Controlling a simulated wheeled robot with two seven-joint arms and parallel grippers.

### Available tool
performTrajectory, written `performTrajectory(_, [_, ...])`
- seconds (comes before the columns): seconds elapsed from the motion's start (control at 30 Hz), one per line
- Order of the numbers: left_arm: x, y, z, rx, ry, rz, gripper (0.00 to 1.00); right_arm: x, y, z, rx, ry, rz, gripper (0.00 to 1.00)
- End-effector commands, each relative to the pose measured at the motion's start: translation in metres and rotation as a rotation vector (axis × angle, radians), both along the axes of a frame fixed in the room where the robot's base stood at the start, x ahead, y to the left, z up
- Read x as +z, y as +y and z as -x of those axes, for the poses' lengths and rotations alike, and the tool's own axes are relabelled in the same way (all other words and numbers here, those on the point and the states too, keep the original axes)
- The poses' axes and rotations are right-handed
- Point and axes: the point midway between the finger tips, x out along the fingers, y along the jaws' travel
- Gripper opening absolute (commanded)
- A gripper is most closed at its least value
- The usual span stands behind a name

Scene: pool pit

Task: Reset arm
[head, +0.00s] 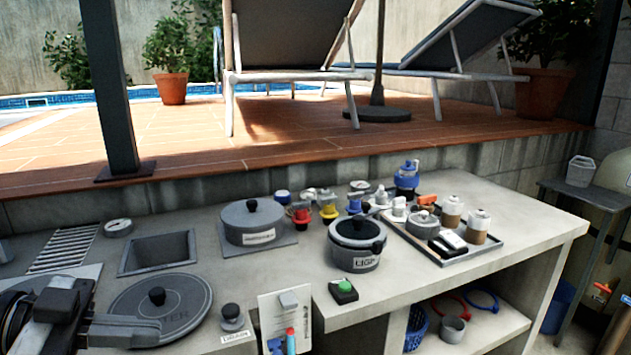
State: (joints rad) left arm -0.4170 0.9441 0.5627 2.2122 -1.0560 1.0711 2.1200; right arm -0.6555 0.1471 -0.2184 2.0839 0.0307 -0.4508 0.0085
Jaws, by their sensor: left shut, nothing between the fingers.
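My left gripper (148,331) is at the lower left, in front of a round grey lid (190,295) with a black knob. Its fingers are together with nothing between them, and they overlap the lid's near edge in the picture. I cannot tell whether they touch it. My right gripper does not show.
A tray (462,258) with bottles is at right. A recessed basin (158,252) lies behind the lid.

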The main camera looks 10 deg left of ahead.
Motion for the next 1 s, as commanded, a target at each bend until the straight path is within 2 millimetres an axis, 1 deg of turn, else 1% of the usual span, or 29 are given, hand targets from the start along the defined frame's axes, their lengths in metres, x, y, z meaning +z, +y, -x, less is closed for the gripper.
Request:
performTrajectory(0.1, [-0.003, -0.009, -0.007, 0.044, -0.106, 0.152, 0.00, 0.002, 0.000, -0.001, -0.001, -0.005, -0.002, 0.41])
performTrajectory(0.17, [-0.006, -0.010, -0.013, 0.094, -0.166, 0.229, 0.00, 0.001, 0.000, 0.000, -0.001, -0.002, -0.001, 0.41])
performTrajectory(0.27, [-0.019, -0.008, -0.025, 0.250, -0.262, 0.356, 0.00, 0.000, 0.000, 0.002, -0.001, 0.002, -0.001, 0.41])
performTrajectory(0.37, [-0.054, 0.001, -0.039, 0.508, -0.306, 0.425, 0.00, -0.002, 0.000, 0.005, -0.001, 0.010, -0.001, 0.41])
performTrajectory(0.4, [-0.075, 0.004, -0.042, 0.621, -0.295, 0.419, 0.00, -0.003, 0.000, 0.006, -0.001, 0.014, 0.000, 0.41])
performTrajectory(0.47, [-0.114, 0.005, -0.042, 0.777, -0.240, 0.376, 0.00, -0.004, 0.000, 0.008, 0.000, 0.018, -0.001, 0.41])
performTrajectory(0.5, [-0.143, 0.001, -0.038, 0.864, -0.182, 0.329, 0.00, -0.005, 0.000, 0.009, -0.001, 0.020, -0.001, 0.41])
performTrajectory(0.57, [-0.185, -0.012, -0.028, 0.951, -0.077, 0.243, 0.00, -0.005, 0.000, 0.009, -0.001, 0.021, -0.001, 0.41])
performTrajectory(0.6, [-0.209, -0.023, -0.019, 0.980, -0.006, 0.184, 0.00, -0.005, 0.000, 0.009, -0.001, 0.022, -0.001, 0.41])
performTrajectory(0.67, [-0.240, -0.043, -0.005, 0.992, 0.095, 0.107, 0.00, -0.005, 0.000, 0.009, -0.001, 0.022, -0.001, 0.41])
performTrajectory(0.7, [-0.256, -0.057, 0.005, 0.984, 0.154, 0.062, 0.00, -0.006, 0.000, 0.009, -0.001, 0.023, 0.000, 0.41])
performTrajectory(0.8, [-0.284, -0.086, 0.027, 0.943, 0.267, -0.020, 0.00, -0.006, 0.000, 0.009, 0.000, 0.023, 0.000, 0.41])
performTrajectory(0.83, [-0.289, -0.094, 0.032, 0.928, 0.291, -0.038, 0.00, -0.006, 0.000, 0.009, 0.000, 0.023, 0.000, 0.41])
performTrajectory(0.9, [-0.298, -0.106, 0.041, 0.900, 0.331, -0.068, 0.00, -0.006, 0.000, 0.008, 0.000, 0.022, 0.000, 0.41])
performTrajectory(1.0, [-0.303, -0.115, 0.047, 0.878, 0.356, -0.088, 0.00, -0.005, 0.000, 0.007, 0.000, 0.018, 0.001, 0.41])
